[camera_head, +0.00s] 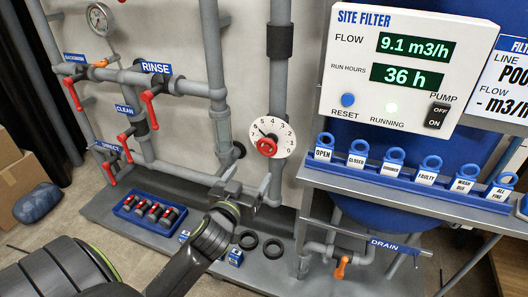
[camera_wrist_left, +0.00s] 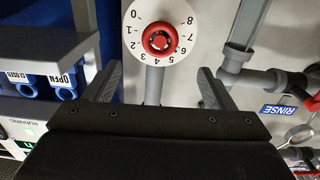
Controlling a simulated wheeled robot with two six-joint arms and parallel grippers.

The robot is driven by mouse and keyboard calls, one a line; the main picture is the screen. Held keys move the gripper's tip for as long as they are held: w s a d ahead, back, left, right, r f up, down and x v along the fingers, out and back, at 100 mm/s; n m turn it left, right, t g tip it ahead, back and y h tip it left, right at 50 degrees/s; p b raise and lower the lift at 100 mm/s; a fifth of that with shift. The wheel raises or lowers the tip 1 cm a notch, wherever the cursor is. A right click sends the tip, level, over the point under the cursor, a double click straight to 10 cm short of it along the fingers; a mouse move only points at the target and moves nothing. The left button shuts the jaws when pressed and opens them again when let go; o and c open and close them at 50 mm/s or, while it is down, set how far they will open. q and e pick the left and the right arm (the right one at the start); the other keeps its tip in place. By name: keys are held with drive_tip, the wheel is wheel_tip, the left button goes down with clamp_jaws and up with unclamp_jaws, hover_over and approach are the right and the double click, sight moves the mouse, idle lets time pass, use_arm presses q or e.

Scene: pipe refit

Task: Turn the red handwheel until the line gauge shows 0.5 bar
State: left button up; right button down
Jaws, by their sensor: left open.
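The red handwheel (camera_head: 266,147) sits on a white numbered dial (camera_head: 284,133) mounted on a grey upright pipe. In the left wrist view, the handwheel (camera_wrist_left: 159,39) and dial (camera_wrist_left: 136,17) appear upside down, just beyond the fingers. My left gripper (camera_head: 243,190) is open and empty, below and a little left of the handwheel, apart from it. In the left wrist view, its two fingers (camera_wrist_left: 158,70) stand spread on either side of the pipe below the dial. A round gauge (camera_head: 100,18) is at the upper left; its reading is too small to tell. My right gripper does not show.
Pipes with red valve levers (camera_head: 151,104) run left of the dial. A blue tray (camera_head: 148,214) and black rings (camera_head: 272,249) lie on the ledge below. A shelf of blue tags (camera_head: 400,190) juts out at right, under the site filter panel (camera_head: 340,70).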

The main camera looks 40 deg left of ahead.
sight(266, 149)
use_arm(q)
drive_tip(key=x, duration=1.1)
drive_tip(key=shift+w+a, duration=0.1)
drive_tip(key=c, duration=1)
